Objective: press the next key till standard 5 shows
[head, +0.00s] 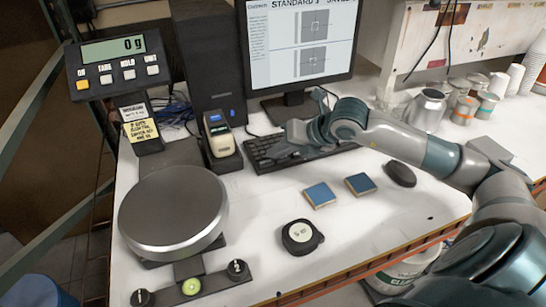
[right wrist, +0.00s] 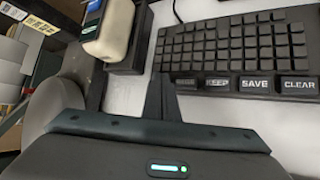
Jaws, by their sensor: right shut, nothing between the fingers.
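The monitor (head: 298,45) at the back shows a heading that appears to read "STANDARD 3", with "SAVED" beside it; the top is cut off. The black keyboard (head: 256,152) lies in front of it, partly covered by my right gripper (head: 277,148). In the right wrist view, the keyboard (right wrist: 235,50) has a bottom row of large keys, among them a SAVE key (right wrist: 255,86) and a CLEAR key (right wrist: 298,86). My right gripper (right wrist: 162,82) is shut and empty, its tips by the row's left end. The leftmost key's label (right wrist: 185,82) is unclear. My left gripper is out of view.
A handheld device (head: 219,138) stands in a dock left of the keyboard. Cans (head: 429,110) stand at the right.

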